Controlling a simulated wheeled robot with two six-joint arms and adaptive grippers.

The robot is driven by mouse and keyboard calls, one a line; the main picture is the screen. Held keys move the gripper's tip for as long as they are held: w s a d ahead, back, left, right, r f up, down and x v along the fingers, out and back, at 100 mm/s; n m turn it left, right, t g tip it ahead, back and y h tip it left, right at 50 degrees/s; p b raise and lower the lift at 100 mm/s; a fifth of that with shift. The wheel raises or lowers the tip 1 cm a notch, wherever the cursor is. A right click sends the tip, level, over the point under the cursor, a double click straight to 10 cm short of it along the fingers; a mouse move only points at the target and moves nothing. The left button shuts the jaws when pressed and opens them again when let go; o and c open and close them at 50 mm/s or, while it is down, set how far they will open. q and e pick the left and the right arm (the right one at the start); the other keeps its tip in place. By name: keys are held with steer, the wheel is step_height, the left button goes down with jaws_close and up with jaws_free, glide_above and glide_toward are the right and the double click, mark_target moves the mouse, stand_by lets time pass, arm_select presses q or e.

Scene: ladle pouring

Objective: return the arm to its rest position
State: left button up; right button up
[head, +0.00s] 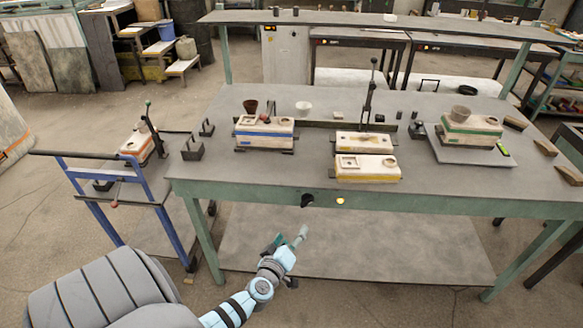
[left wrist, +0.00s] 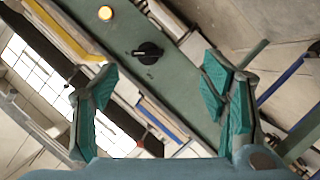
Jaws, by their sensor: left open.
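My left gripper (head: 290,250) is open and empty. In the head view it hangs low in front of the workbench (head: 230,180), below the level of its top and apart from it. In the left wrist view its two teal-padded fingers (left wrist: 160,95) stand wide apart with nothing held between them. Behind them is the bench's green front edge with a black knob (left wrist: 148,50) and a lit yellow lamp (left wrist: 105,13). My right gripper shows in neither view.
On the bench stand a blue-striped block (head: 264,140), a yellow-striped block (head: 367,173), a green-striped block (head: 470,140) and a brown cup (head: 250,106). A blue-framed cart (head: 75,200) stands to the left. A lower shelf (head: 350,245) lies under the bench.

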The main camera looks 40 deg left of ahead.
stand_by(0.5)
arm_select(q)
steer(key=s+d+f+m+g+h, duration=0.2)
steer(key=s+d+f+m+g, duration=0.15)
steer(key=s+f, duration=0.45)
steer(key=s+d+f+m+g+h, duration=0.25)
steer(key=s+f+m, duration=0.25)
steer(key=f, duration=0.6)
steer(key=s+d+f+m+g, duration=0.1)
steer(key=s+f+g, duration=0.1)
steer(key=s, duration=0.6)
steer(key=s+d+f+m+g, duration=0.2)
steer(key=s+f, duration=0.2)
steer(key=s, duration=0.4)
steer(key=s+d+f+m+g, duration=0.1)
steer(key=s+f+m+g, duration=0.1)
steer(key=s, duration=0.7)
steer(key=shift+d+f+g, duration=0.3)
steer(key=shift+d+f, duration=0.05)
steer(key=shift+f, duration=0.4)
